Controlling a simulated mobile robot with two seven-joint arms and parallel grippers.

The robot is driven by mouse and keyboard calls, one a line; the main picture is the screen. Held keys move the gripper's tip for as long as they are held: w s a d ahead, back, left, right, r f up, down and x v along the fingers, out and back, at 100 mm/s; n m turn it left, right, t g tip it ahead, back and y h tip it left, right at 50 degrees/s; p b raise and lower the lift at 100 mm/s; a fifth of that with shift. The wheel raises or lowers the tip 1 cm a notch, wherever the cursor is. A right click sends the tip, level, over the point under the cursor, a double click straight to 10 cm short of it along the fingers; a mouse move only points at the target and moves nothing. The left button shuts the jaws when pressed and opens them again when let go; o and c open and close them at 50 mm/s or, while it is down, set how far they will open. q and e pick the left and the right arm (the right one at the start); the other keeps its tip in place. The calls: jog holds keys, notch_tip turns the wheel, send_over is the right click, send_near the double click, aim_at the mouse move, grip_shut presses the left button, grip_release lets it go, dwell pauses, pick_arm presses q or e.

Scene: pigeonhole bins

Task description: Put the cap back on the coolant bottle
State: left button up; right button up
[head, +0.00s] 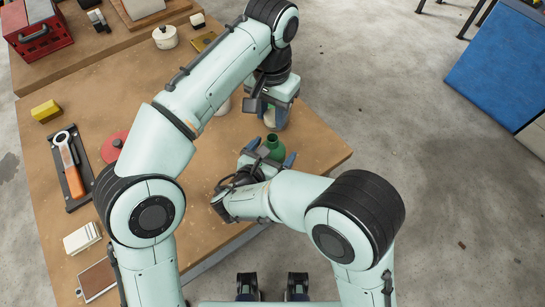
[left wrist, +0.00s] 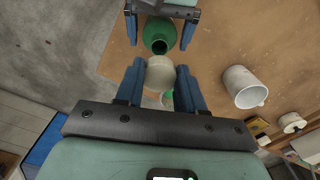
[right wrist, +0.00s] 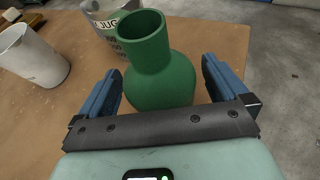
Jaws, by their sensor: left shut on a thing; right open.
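The green coolant bottle (head: 272,146) stands upright on the table with its mouth open. It also shows in the left wrist view (left wrist: 158,35) and the right wrist view (right wrist: 160,75). My right gripper (head: 270,158) is open, with one finger on either side of the bottle; I see clear gaps beside its body in the right wrist view. My left gripper (head: 268,112) is shut on a cream cap (left wrist: 160,73), beyond the bottle in the head view. The cap is apart from the bottle's mouth. My left fingers partly hide the cap in the head view.
A white mug (right wrist: 30,58) and a jug with a printed label (right wrist: 106,30) stand near the bottle. A wrench-like tool with an orange handle (head: 75,182), a yellow block (head: 45,111) and a red crate (head: 38,38) are at the left. The table's right edge is close.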

aim_at(271, 139)
jog(key=shift+x, duration=0.85)
jog(key=c, duration=1.4)
pick_arm(q)
jog(key=shift+f, duration=2.5)
pick_arm(e)
jog(key=shift+c, duration=0.3)
pick_arm(q)
jog(key=shift+f, duration=0.1)
jog(key=shift+f, duration=0.75)
jog(key=shift+f, duration=0.6)
